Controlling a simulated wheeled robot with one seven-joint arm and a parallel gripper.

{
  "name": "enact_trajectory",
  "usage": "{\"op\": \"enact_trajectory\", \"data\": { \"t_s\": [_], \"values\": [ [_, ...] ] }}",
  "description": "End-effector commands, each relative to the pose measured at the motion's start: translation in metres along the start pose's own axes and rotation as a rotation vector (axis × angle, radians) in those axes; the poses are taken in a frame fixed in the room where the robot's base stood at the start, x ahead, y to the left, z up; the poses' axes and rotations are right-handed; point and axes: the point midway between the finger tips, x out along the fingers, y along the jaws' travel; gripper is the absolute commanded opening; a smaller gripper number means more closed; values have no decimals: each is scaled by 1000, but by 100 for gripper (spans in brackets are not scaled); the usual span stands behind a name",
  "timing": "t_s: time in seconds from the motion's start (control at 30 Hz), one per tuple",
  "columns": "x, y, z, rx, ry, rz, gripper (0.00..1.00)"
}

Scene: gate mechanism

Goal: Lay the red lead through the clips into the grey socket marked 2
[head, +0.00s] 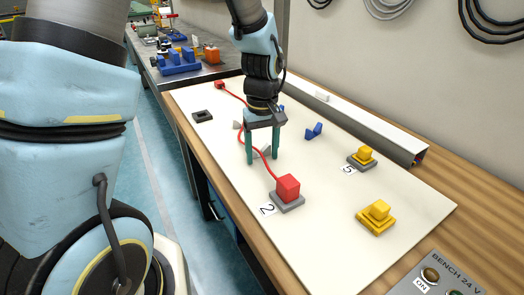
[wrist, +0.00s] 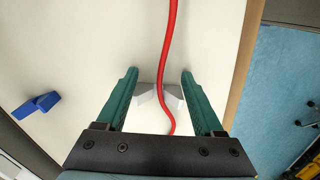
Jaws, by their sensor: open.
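The red plug (head: 288,187) sits on the grey socket (head: 291,204) beside the label 2. The red lead (head: 243,134) curves from that plug to a red block (head: 219,85) at the far end of the board. A pale grey clip (head: 238,125) stands beside the lead. Another pale grey clip (wrist: 145,100) lies between my fingers in the wrist view, with the lead (wrist: 167,50) crossing its middle; I cannot tell how deep it sits. My gripper (head: 262,162) is open, pointing down, its teal fingers on either side of the lead and apart from it.
A yellow plug (head: 364,154) sits on the grey socket marked 5; another yellow plug (head: 378,209) is nearer. A pale rail (head: 350,122) borders the board's back.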

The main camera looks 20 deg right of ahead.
Motion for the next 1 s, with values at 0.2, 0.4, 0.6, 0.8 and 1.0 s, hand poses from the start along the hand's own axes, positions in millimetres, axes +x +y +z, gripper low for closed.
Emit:
{"op": "enact_trajectory", "data": {
  "t_s": [0.2, 0.4, 0.6, 0.8, 1.0],
  "values": [
    [0, 0, 0, 0, -1, 0, 81],
    [0, 0, 0, 0, -1, -1, 98],
    [0, 0, 0, 0, -1, -1, 100],
    [-8, 0, 0, 0, 0, 0, 100],
    [-28, 0, 0, 0, 0, 0, 100]
  ]
}}
